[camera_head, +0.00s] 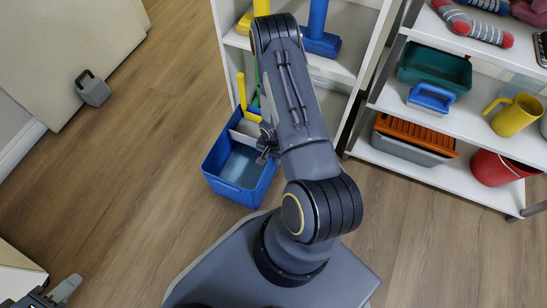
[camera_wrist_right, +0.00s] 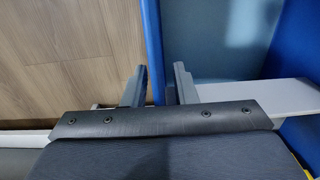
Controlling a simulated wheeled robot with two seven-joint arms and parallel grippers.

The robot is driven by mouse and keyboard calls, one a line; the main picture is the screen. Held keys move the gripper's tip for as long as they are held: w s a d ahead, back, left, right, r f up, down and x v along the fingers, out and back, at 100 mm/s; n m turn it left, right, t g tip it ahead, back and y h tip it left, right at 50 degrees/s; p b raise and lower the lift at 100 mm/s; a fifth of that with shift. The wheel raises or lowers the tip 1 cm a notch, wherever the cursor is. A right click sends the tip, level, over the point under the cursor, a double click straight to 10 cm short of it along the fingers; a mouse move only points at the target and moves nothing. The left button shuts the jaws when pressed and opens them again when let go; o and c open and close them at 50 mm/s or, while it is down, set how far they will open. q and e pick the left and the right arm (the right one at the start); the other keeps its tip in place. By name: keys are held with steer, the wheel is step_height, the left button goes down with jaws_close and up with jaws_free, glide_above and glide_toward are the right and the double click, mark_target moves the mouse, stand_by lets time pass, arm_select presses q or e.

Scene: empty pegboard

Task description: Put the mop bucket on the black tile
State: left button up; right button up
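The blue mop bucket (camera_head: 211,182) stands on the wood floor in front of the white shelf, with a yellow upright part and a light grey piece across it. My right arm reaches over it, and my right gripper (camera_head: 265,152) is at the bucket's right side, partly hidden by the arm. In the right wrist view, my right gripper (camera_wrist_right: 160,75) is open, with the bucket's blue wall (camera_wrist_right: 152,35) between its fingers and a gap to the right finger. My left gripper (camera_head: 58,292) is at the bottom left, away from the bucket; its opening is unclear. I see no black tile.
A white shelf (camera_head: 345,45) stands behind the bucket. A rack (camera_head: 400,98) at the right holds a green bin, a blue-handled brush, a yellow jug and a red bucket (camera_head: 490,168). A small grey object (camera_head: 95,92) is by the cabinet. The floor (camera_head: 110,190) left of the bucket is clear.

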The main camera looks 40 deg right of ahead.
step_height(320, 180, up, 11)
steer(key=p, duration=0.4)
steer(key=shift+p, duration=0.35)
steer(key=shift+w+r, duration=0.1)
steer(key=shift+r, duration=0.7)
steer(key=w+a+r+n+t+y, duration=0.1)
steer(key=a+r+n+t, duration=0.15)
steer(key=r, duration=0.95)
steer(key=a+r+n+t, duration=0.1)
steer(key=a+r+n, duration=0.15)
steer(key=r, duration=0.95)
steer(key=s+a+r+n+t+y, duration=0.2)
steer(key=s+a+r+n, duration=0.4)
steer(key=s+a+r, duration=0.4)
step_height(320, 180, up, 2)
steer(key=shift+s+a+r+n+y, duration=0.25)
steer(key=shift+s+a+n+y, duration=0.15)
steer(key=shift+s, duration=0.75)
